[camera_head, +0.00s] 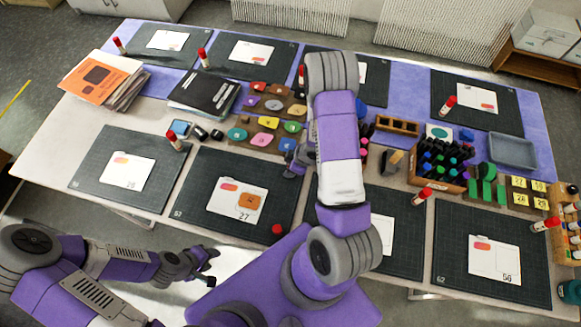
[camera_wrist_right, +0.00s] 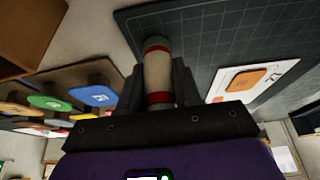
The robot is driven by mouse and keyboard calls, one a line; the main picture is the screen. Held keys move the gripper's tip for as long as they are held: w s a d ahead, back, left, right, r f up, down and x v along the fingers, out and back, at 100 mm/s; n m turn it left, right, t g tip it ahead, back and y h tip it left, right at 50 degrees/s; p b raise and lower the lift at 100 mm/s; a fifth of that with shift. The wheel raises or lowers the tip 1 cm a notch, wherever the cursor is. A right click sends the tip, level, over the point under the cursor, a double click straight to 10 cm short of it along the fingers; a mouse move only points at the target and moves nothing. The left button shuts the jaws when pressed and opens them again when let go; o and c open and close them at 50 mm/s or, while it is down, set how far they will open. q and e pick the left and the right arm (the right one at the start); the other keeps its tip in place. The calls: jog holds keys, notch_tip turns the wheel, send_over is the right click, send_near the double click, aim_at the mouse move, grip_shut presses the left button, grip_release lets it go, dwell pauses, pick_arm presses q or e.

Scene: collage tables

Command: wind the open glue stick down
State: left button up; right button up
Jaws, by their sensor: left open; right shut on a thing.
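My right gripper (camera_wrist_right: 158,85) is shut on a glue stick (camera_wrist_right: 158,68), a pale barrel with red bands, lying between the two dark fingers in the right wrist view. In the head view this gripper (camera_head: 292,165) is at the back right edge of mat 27 (camera_head: 197,205), and the stick cannot be made out there. How far its glue stands out is not clear. A red cap (camera_head: 277,229) sits alone on that mat's front right part. My left gripper (camera_head: 207,267) is open and empty, in front of the table's near edge.
A white card with an orange piece (camera_head: 250,201) lies on mat 27. Other mats hold cards and capped glue sticks (camera_head: 175,142). Colored pieces on trays (camera_head: 265,123) and a pen box (camera_head: 440,165) fill the table's middle. My right arm covers part of the neighboring mat.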

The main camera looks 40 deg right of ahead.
dwell(0.4)
jog(key=o, duration=1.6)
jog(key=shift+c, duration=0.2)
jog(key=shift+r, duration=0.1)
jog(key=shift+r+p, duration=3.7)
jog(key=shift+r, duration=0.05)
